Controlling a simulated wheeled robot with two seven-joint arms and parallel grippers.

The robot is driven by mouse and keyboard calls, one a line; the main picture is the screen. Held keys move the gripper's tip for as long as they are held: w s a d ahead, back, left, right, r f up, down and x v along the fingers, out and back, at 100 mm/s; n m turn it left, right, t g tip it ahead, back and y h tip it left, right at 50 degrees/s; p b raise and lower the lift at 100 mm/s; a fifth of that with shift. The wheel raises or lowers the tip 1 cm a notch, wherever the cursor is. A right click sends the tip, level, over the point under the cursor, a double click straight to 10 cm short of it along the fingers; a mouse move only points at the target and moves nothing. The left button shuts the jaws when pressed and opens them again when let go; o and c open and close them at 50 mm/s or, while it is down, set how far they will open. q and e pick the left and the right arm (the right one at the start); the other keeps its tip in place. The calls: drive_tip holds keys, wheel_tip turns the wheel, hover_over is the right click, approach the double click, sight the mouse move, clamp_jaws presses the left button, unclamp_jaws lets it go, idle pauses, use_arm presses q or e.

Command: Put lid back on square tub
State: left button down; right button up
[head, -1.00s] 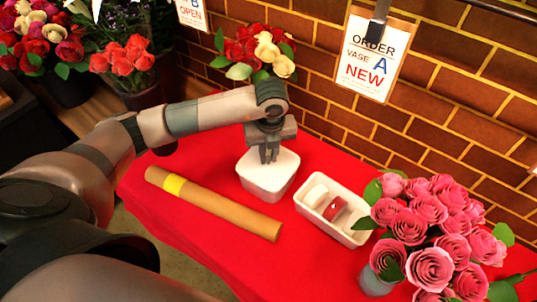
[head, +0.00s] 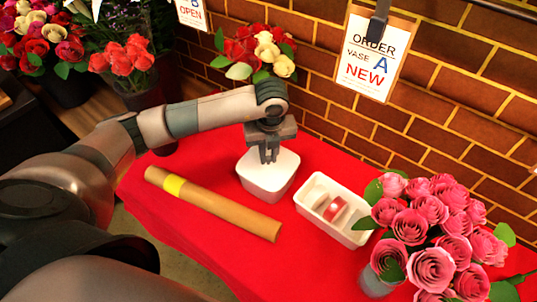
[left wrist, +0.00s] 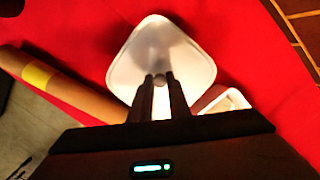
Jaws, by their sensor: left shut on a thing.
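The white square tub (head: 264,190) stands upright on the red table, left of the long white tray. My left gripper (head: 269,160) points straight down over the middle of the tub. In the left wrist view, its fingers (left wrist: 160,82) are shut on a small round grey knob at the middle of the pale lid (left wrist: 185,62). The lid lies within the tub's outline, at or close to its rim; I cannot tell whether it is fully seated. The fingers hide part of the lid. My right gripper is not in view.
A brown cardboard tube (head: 215,205) with a yellow band lies in front of the tub. Pink roses (head: 430,235) stand at the right; a brick wall (head: 450,95) rises behind.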

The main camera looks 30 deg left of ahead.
use_arm(q)
drive_tip(key=shift+f+b, duration=0.2)
drive_tip(key=shift+b, duration=0.2)
idle(0.9)
idle(0.4)
drive_tip(key=c, duration=1.1)
unclamp_jaws()
drive_tip(key=shift+r+p, duration=2)
drive_tip(key=shift+r, duration=1.55)
clamp_jaws()
